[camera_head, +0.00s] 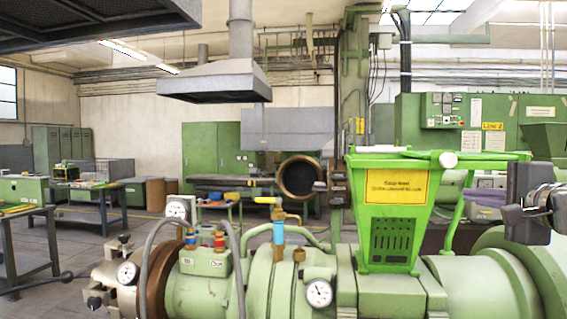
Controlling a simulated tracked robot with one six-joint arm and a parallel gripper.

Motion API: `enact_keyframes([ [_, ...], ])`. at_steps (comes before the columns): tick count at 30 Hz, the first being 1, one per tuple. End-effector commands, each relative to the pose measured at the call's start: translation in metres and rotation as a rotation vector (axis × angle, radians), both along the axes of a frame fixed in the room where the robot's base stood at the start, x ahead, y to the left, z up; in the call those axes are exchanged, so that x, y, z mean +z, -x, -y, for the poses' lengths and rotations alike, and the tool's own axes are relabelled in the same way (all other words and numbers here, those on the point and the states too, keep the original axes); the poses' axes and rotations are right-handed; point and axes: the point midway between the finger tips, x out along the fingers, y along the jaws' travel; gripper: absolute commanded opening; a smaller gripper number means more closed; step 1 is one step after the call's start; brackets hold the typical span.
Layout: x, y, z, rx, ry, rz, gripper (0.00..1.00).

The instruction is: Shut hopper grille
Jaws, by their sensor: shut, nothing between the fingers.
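The bright green hopper (398,215) stands on the pale green extruder barrel, right of the picture's middle. It has a yellow label and a slotted front. A thin bright green frame (495,156), seen almost edge-on, reaches right from the hopper's rim; it looks like the grille, swung out. The hopper's mouth is too edge-on to see inside. My gripper (517,208), dark grey and metal, is at the right edge, shut and empty, right of the hopper and below the frame's right end in the picture.
A bright green strut (458,215) slopes down right of the hopper. Pressure gauges (319,293), valves and hoses (152,255) crowd the extruder at left. A grey extraction hood (214,82) hangs behind. A purple item (486,198) shows between the strut and my gripper.

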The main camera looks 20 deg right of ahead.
Motion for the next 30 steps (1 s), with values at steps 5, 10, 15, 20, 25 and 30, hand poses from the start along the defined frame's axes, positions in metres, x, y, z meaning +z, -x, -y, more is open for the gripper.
enact_keyframes([
  [5,0.031,0.044,0.037,-0.078,-0.036,0.117,0.0],
  [10,0.043,0.061,0.048,-0.102,-0.046,0.163,0.0],
  [15,0.044,0.062,0.048,-0.103,-0.047,0.166,0.0],
  [20,0.044,0.061,0.048,-0.103,-0.047,0.165,0.0],
  [25,0.044,0.056,0.051,-0.102,-0.048,0.165,0.0],
  [30,0.044,0.041,0.057,-0.101,-0.047,0.164,0.0],
])
